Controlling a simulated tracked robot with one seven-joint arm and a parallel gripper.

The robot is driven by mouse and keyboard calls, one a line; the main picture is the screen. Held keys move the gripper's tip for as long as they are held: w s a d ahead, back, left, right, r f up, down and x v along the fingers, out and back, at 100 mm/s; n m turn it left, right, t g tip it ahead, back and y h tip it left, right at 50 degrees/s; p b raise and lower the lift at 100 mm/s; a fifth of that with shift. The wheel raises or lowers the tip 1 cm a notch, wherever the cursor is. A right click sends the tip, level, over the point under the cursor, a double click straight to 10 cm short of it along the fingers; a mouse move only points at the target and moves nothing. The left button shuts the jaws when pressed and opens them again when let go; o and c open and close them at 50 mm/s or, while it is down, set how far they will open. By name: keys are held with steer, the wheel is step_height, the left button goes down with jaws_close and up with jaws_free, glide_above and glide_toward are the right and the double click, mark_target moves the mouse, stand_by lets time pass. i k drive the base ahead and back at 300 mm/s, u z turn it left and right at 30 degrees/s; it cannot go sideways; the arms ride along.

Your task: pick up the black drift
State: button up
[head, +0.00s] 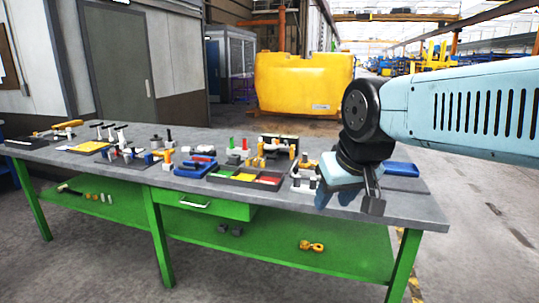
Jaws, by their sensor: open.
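My gripper (349,197) hangs over the right part of the grey bench top (410,207), its jaws apart and pointing down. I see nothing between the jaws, but the gripper hides part of the bench behind it. I cannot make out the black drift for certain. Several small dark tools (97,131) stand at the left of the bench, too small to tell apart.
The bench has a green lower shelf (280,252) and drawer (205,203).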

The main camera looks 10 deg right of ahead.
mark_target(305, 156)
steer(key=z, duration=0.15)
steer(key=i, duration=1.3)
steer(key=z, duration=0.75)
steer(key=k, duration=0.85)
steer(key=z, duration=0.2)
steer(key=i, duration=0.9)
steer(key=u, duration=0.15)
